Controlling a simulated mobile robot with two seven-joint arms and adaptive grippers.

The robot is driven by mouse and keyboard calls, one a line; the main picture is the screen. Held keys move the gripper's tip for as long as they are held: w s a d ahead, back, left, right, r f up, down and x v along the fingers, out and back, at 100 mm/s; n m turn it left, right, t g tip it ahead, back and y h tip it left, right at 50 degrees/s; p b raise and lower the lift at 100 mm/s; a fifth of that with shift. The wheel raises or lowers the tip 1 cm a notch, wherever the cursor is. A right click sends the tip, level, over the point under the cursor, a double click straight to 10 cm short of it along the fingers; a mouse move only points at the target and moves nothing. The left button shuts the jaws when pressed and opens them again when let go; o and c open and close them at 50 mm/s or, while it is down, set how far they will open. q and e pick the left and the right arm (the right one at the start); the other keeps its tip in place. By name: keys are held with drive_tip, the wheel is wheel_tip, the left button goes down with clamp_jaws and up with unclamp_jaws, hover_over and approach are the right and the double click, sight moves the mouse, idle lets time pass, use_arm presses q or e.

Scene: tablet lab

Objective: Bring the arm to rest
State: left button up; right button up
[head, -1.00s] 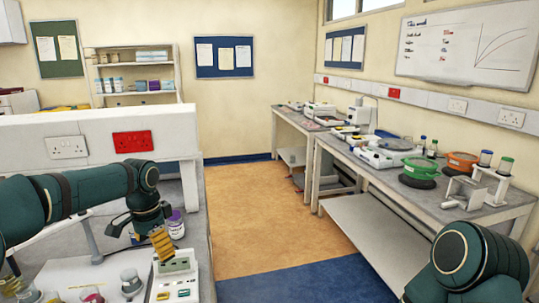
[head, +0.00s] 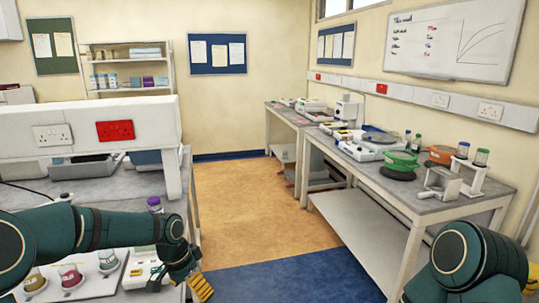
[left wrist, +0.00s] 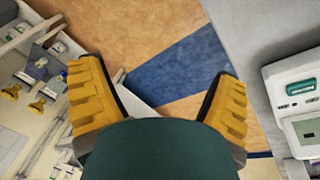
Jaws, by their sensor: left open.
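My left arm (head: 110,232) comes in from the left and reaches over the near bench on the left. Its gripper (head: 198,289) hangs past that bench's right edge, over the floor. In the left wrist view the two yellow-padded fingers (left wrist: 160,100) stand wide apart. Nothing is between them but a view of the floor. My right arm (head: 466,262) shows at the lower right as a dark green rounded link. Its gripper is out of view.
The near bench (head: 110,188) carries a white instrument (head: 140,270), a purple-capped jar (head: 155,204) and several small flasks. A long side bench (head: 425,205) with instruments and a green pan (head: 400,160) runs along the right wall. The tan floor (head: 240,210) between them is clear.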

use_arm(q)
drive_tip(key=s+d+f+n+h+b, duration=0.1)
drive_tip(key=s+d+f, duration=0.25)
drive_tip(key=f, duration=0.25)
drive_tip(key=s+d+f+n+h+b, duration=0.1)
drive_tip(key=s+d+f+n+b, duration=0.2)
drive_tip(key=f, duration=0.4)
drive_tip(key=s+d+f, duration=0.4)
drive_tip(key=s+f, duration=0.1)
drive_tip(key=f, duration=0.1)
drive_tip(key=s+f+n+t+b, duration=0.1)
drive_tip(key=s+f+n+b, duration=0.2)
drive_tip(key=s+f, duration=0.5)
drive_tip(key=s+n, duration=0.1)
drive_tip(key=s, duration=0.2)
drive_tip(key=shift+s+a+f+y, duration=0.15)
drive_tip(key=shift+s+f+y, duration=0.15)
drive_tip(key=shift+f, duration=0.1)
drive_tip(key=shift+c, duration=0.3)
